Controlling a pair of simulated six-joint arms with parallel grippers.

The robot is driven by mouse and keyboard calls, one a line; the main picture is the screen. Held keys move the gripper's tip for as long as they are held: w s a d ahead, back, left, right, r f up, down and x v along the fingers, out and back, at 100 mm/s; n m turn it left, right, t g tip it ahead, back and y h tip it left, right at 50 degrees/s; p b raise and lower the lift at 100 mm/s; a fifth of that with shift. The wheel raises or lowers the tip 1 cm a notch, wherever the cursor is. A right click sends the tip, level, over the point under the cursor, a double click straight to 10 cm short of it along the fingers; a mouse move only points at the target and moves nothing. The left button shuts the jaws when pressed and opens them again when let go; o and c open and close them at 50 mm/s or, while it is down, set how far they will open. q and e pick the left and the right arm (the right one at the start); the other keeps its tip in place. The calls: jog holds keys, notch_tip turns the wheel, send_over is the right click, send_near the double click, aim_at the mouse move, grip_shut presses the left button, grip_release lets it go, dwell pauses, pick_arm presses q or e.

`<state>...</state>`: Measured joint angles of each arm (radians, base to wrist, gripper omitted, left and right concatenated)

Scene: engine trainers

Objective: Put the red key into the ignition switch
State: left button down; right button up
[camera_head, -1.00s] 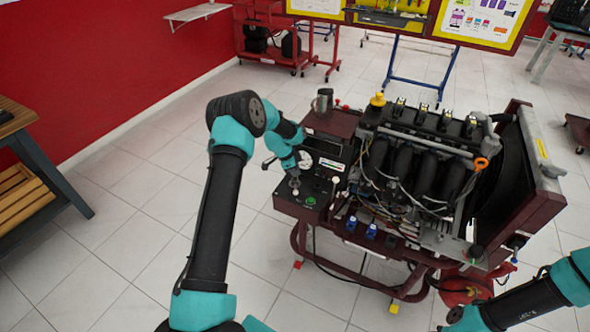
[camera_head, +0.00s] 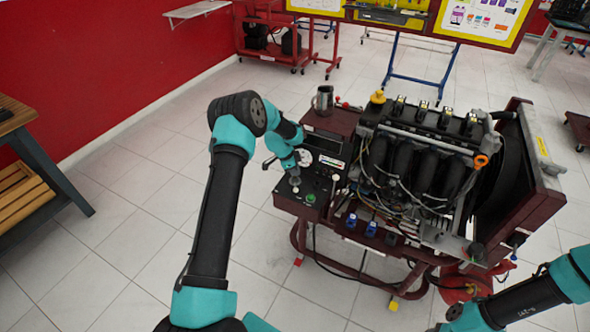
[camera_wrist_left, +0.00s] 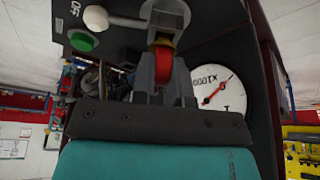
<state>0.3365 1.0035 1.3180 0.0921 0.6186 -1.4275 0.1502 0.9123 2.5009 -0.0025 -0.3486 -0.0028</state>
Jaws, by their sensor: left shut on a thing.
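My left gripper (camera_head: 294,180) is over the left part of the dark red control panel (camera_head: 310,207) on the engine trainer. In the left wrist view its fingers (camera_wrist_left: 163,68) are shut on the red key (camera_wrist_left: 164,64), with the red grip showing between them. In the head view the key is too small and covered to make out. My right gripper is out of view; only part of that arm shows at lower right.
A green button (camera_wrist_left: 82,41) and a white-knobbed lever (camera_wrist_left: 96,17) stand close to the left gripper. A white dial gauge (camera_wrist_left: 217,90) is on the other side. The engine (camera_head: 420,165) fills the trainer's right side. A metal cup (camera_head: 323,99) stands behind the panel.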

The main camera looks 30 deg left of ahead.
pick_arm(q)
jog(key=shift+f, duration=0.35)
jog(key=c, duration=0.7)
grip_release()
jog(key=shift+c, duration=0.2)
jog(key=shift+r, duration=0.2)
jog(key=shift+r, duration=1.3)
jog(key=shift+r, duration=2.5)
